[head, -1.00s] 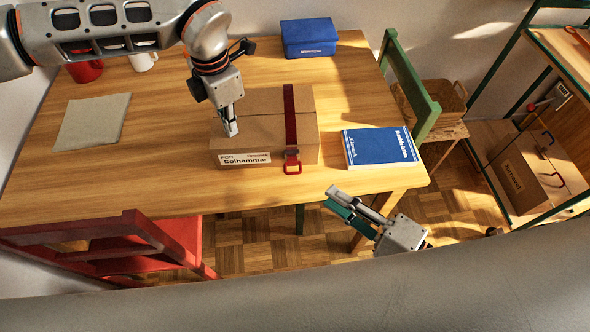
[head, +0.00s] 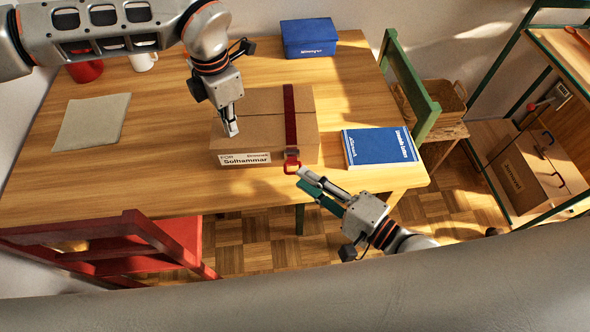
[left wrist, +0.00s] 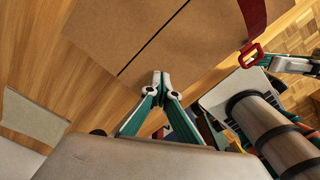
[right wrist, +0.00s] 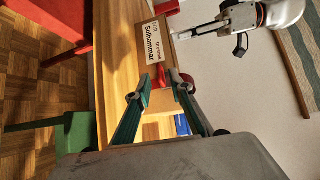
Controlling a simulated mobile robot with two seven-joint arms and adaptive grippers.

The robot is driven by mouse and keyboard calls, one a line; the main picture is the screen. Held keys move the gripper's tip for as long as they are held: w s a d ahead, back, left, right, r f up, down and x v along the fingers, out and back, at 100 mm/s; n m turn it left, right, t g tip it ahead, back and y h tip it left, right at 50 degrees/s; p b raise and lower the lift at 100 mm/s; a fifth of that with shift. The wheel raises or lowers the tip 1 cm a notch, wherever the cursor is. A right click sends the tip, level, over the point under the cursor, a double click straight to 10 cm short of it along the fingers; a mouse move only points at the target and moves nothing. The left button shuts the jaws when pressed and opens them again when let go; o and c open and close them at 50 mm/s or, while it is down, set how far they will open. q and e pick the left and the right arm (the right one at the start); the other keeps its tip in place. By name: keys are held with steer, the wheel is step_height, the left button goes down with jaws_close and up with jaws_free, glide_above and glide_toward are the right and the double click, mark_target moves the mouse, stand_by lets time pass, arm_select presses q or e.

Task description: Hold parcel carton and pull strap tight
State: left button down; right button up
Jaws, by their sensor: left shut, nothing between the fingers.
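The brown parcel carton (head: 265,110) lies on the wooden table, its white label facing front. A dark red strap (head: 290,115) runs over its right part and ends in a red pull ring (head: 292,166) at the front edge. My left gripper (head: 231,131) is shut and empty, its tips at the carton's top near the label; whether they touch is unclear. It also shows in the left wrist view (left wrist: 161,78). My right gripper (head: 303,179) is open and empty, just in front of and below the ring. In the right wrist view its fingers (right wrist: 158,82) are apart.
A blue book (head: 379,147) lies right of the carton, and a blue box (head: 309,38) stands behind. A grey cloth (head: 92,120) lies at left. A red chair (head: 170,245) stands in front and a green chair (head: 410,85) at the right. The table (head: 110,190) is clear front left.

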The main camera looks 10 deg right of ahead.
steer(key=shift+x, duration=2.05)
jaws_close()
